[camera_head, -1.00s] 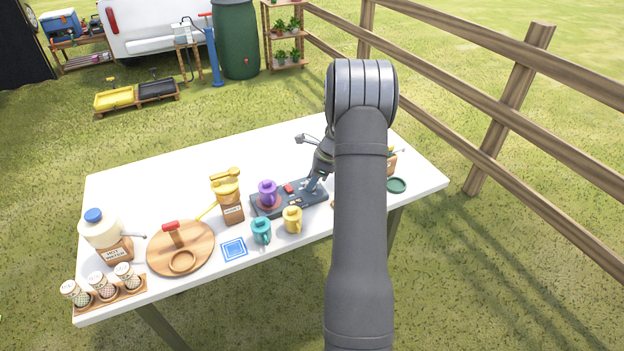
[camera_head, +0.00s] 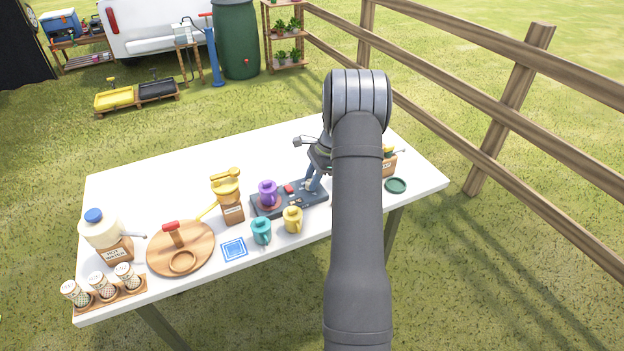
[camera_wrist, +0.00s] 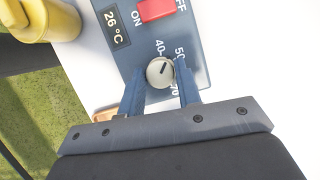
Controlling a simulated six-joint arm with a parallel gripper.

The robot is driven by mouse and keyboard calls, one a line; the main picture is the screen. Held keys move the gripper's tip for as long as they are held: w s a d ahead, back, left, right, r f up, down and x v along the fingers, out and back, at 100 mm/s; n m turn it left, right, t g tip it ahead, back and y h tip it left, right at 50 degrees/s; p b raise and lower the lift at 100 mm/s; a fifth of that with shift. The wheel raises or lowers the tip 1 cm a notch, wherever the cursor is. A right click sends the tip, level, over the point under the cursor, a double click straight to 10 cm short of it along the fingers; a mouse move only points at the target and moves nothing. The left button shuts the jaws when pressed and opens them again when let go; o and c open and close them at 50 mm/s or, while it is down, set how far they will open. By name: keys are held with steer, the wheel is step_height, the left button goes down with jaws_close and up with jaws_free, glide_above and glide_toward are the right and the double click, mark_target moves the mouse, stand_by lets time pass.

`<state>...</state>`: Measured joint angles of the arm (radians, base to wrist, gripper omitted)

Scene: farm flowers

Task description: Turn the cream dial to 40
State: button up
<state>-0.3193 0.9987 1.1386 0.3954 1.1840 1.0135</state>
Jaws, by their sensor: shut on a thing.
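The cream dial (camera_wrist: 159,73) sits on the dark blue-grey control panel (camera_wrist: 204,45), which also shows in the head view (camera_head: 285,206). My gripper (camera_wrist: 160,79) is shut on the dial, with one blue finger on each side of it. The dial's dark pointer line is tilted toward the gap between the printed 40 and 50. A 70 mark shows partly beside the right finger. Other marks are hidden by the fingers. In the head view the gripper (camera_head: 312,184) reaches down to the panel's right end, and the dial is not clear there.
A red switch (camera_wrist: 156,9) sits between ON and OFF beside a display (camera_wrist: 115,25) reading 26 °C. A purple mug (camera_head: 268,189) stands on the panel's left end. Teal (camera_head: 261,231) and yellow (camera_head: 293,220) mugs stand in front. The table's back (camera_head: 200,150) is clear.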

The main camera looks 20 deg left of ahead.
steer(key=n+h, duration=0.1)
steer(key=n, duration=0.1)
steer(key=n+g, duration=0.1)
steer(key=n, duration=0.2)
steer(key=shift+w+a+h, duration=0.1)
steer(key=shift+h, duration=0.3)
steer(key=shift+n, duration=0.3)
steer(key=o, duration=1)
steer(key=shift+c, duration=0.2)
steer(key=v, duration=1.7)
steer(key=shift+w+r, duration=0.2)
steer(key=shift+a+f, duration=0.1)
steer(key=shift+f, duration=0.05)
steer(key=x, duration=1.7)
steer(key=shift+s, duration=0.25)
